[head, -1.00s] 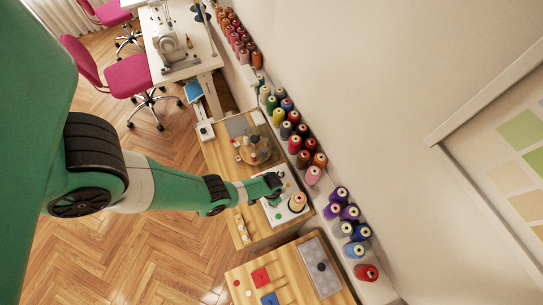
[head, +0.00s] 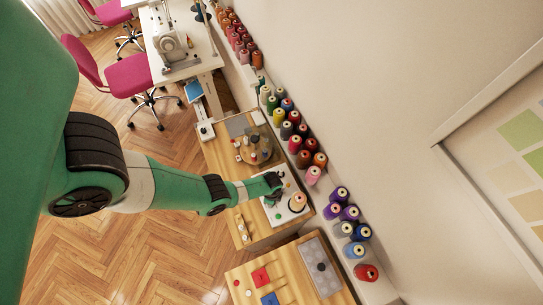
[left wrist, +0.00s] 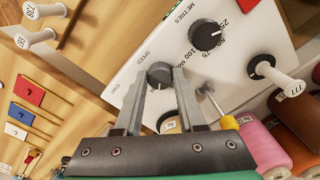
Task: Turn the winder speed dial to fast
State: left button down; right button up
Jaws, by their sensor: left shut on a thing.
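The winder's white panel (left wrist: 180,40) fills the upper middle of the left wrist view. The black speed dial (left wrist: 160,74) sits on it beside the printed word SPEED. My left gripper (left wrist: 160,88) has a finger on each side of this dial and is shut on it. I cannot tell clearly where the dial's pointer aims. A second black dial (left wrist: 205,34), marked METRES, has a white pointer line. In the head view my left gripper (head: 274,183) is over the winder panel (head: 270,212) and hides the speed dial. My right gripper is not in view.
A white bobbin (left wrist: 290,83) projects beside a black round part on the panel. Thread spools (left wrist: 262,145) stand close at the lower right. Other bobbins (left wrist: 40,37) and red and blue pieces lie on the wooden tops. A wall runs along the right in the head view.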

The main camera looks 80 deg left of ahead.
pick_arm(q)
jog(key=shift+m, duration=0.6)
jog(key=shift+f, duration=0.1)
jog(key=c, duration=0.5)
grip_release()
